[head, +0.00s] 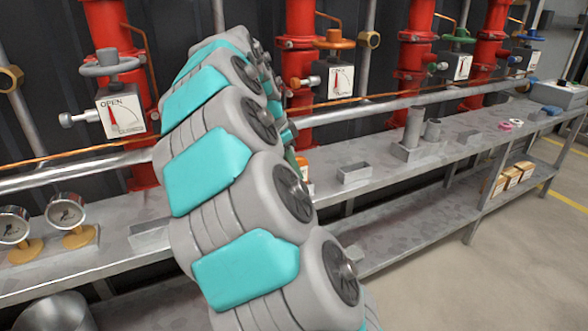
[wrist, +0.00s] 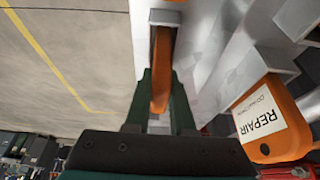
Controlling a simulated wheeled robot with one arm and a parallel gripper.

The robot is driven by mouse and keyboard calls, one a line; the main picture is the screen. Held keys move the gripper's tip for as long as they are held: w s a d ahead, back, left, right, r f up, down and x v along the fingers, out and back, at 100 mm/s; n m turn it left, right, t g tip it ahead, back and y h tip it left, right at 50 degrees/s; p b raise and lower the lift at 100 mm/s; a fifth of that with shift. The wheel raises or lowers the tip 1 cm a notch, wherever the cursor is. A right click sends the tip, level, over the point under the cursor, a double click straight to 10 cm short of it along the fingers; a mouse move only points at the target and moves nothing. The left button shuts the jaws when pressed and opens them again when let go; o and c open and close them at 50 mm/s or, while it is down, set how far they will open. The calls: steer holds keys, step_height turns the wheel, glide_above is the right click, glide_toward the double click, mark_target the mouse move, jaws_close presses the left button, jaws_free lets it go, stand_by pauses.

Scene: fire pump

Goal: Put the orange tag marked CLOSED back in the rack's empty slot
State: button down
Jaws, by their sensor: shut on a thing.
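In the wrist view my gripper (wrist: 161,82) is shut on an orange tag (wrist: 160,62), seen edge-on between its two dark green fingers. The tag's far end meets a small grey slotted piece (wrist: 166,17) of the rack; I cannot tell whether it is inside the slot or just in front of it. The held tag's lettering is not visible.
A long grey bench (head: 400,168) runs along red pipes with valves and dials. Small boxes (head: 512,176) sit on the lower shelf. The floor at right is clear.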

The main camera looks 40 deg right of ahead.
steer(key=shift+f, duration=0.25)
steer(key=c, duration=0.8)
jaws_free()
steer(key=shift+o, duration=0.2)
steer(key=v, duration=1.2)
steer(key=shift+a, duration=0.1)
